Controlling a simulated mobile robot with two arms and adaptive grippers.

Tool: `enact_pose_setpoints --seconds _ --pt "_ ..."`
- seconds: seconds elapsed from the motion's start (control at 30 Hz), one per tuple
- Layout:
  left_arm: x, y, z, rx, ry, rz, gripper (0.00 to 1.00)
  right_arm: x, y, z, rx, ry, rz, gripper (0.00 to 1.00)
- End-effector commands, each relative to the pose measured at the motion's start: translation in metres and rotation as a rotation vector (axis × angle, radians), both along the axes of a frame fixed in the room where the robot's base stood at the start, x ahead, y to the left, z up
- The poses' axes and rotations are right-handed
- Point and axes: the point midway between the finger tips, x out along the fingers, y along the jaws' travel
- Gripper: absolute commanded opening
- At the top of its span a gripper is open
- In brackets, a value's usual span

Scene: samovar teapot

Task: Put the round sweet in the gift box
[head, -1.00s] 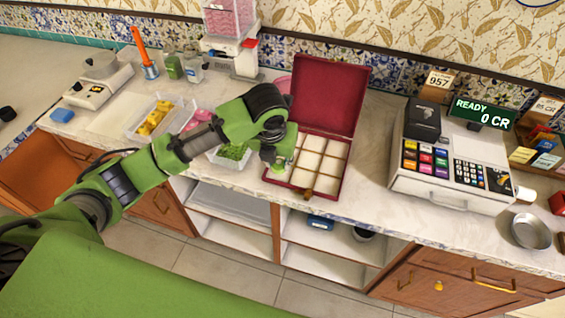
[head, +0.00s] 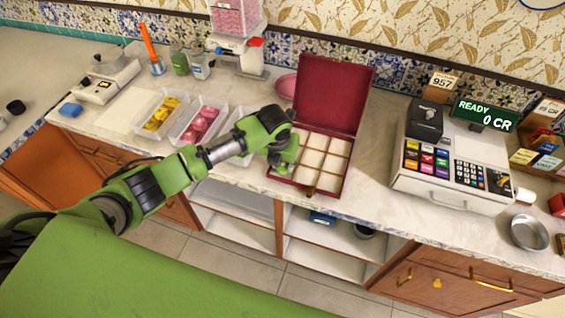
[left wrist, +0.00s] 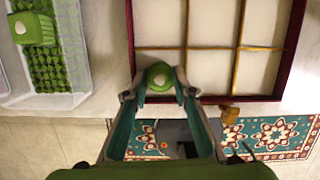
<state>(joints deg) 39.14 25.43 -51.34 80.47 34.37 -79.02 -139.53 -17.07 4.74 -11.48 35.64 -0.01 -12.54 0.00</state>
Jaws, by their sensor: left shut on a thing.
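The open gift box (head: 346,172) is dark red, with its lid standing up at the back and cream compartments split by gold dividers. In the left wrist view its front rim (left wrist: 262,98) and several empty compartments show. My left gripper (head: 281,167) is over the box's front left part. It is shut on a green round sweet (left wrist: 160,75), which shows between the fingertips over the front left compartment in the left wrist view. I cannot tell how high it is above the compartment floor. My right gripper is not in view.
Clear trays of yellow sweets (head: 161,113) and pink sweets (head: 203,122) stand left of the box. A tray of green sweets (left wrist: 60,72) is beside it, partly behind my arm in the head view. A cash register (head: 455,165) stands to the right, with bare counter between.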

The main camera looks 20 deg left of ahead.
Motion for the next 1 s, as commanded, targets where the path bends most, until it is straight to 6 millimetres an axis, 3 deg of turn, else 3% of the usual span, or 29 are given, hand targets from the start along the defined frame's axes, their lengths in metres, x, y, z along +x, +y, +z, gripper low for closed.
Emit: enact_pose_setpoints --seconds 0.17,0.2,0.23,0.67,1.0 --pt "0.000 0.000 -0.004 0.000 0.000 0.000 0.12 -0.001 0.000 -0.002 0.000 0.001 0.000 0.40" --pt "0.000 0.000 -0.003 0.000 0.000 0.001 0.30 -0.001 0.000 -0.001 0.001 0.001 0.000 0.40" --pt "0.000 0.000 -0.003 0.000 0.000 0.001 0.32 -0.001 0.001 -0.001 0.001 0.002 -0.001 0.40" --pt "0.000 0.000 0.005 -0.001 -0.002 0.000 0.32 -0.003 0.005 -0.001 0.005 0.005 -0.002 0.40" --pt "-0.017 -0.001 0.068 -0.003 -0.006 -0.002 0.32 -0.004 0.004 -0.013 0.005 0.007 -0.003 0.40"
